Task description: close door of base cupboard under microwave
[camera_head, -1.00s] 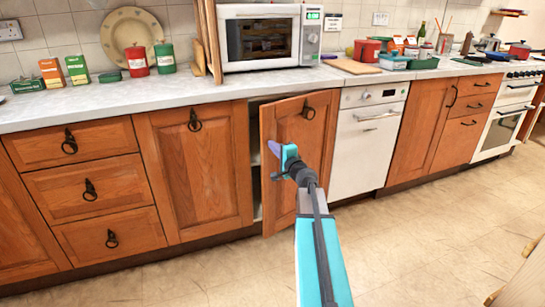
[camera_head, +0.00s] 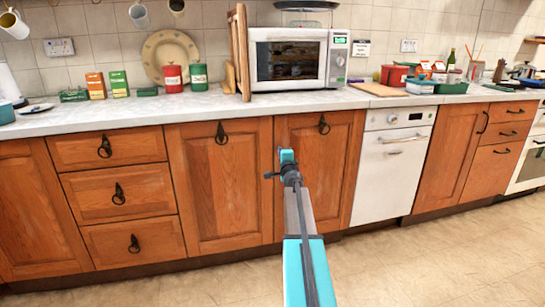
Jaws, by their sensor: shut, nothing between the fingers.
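The base cupboard door (camera_head: 334,190) under the microwave (camera_head: 288,59) is brown wood with a dark ring handle (camera_head: 323,124) near its top. It now sits about flush with the door to its left, and no dark gap shows along its visible edges. My gripper (camera_head: 286,157) is shut and empty, in front of the door's left part. It looks close to or touching the door; I cannot tell which. My arm hides the lower left part of the door.
A white dishwasher (camera_head: 392,175) stands right of the door. Another closed wooden door (camera_head: 220,190) and a stack of drawers (camera_head: 119,195) are to the left. The counter (camera_head: 150,112) runs above. The tiled floor (camera_head: 430,265) in front is clear.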

